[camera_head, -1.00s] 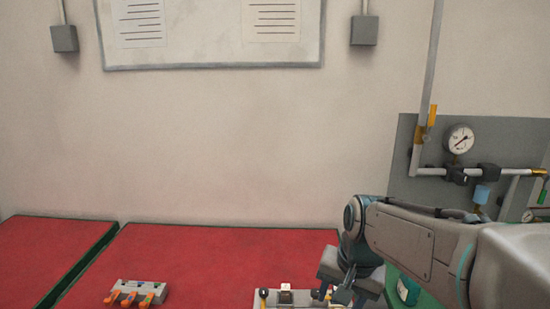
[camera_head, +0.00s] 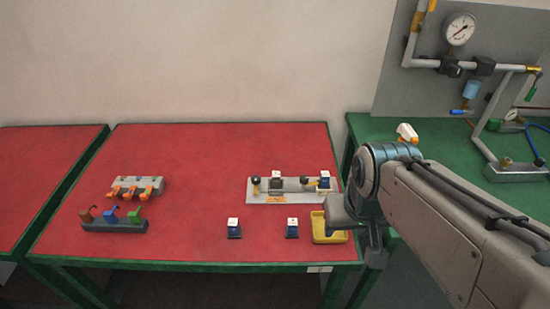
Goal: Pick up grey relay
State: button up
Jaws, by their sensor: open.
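A relay with a dark grey body and white top (camera_head: 276,184) sits on a long light grey base plate (camera_head: 258,196) on the red table. It looks like the grey relay, though it is small in view. A relay with a blue body (camera_head: 325,178) is at the right end of the plate. My gripper (camera_head: 375,258) is open and empty, pointing down over the table's right edge, right of the relays. Its fingers are small and partly hidden.
A yellow tray (camera_head: 322,236) is beside my gripper, partly covered by it. A grey block with orange clips (camera_head: 138,187) and a dark rack with coloured pieces (camera_head: 113,226) are at left. A green table (camera_head: 440,135) with pipes and a gauge (camera_head: 460,29) is at right. The red table's middle is clear.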

aim_at(276, 183)
jog(key=u, duration=0.15)
jog(key=k, duration=0.45)
jog(key=u, duration=0.6)
jog(key=k, duration=0.8)
jog(key=z, duration=0.4)
jog(key=i, duration=0.55)
jog(key=z, duration=0.5)
jog(key=i, duration=0.9)
jog(key=u, duration=0.45)
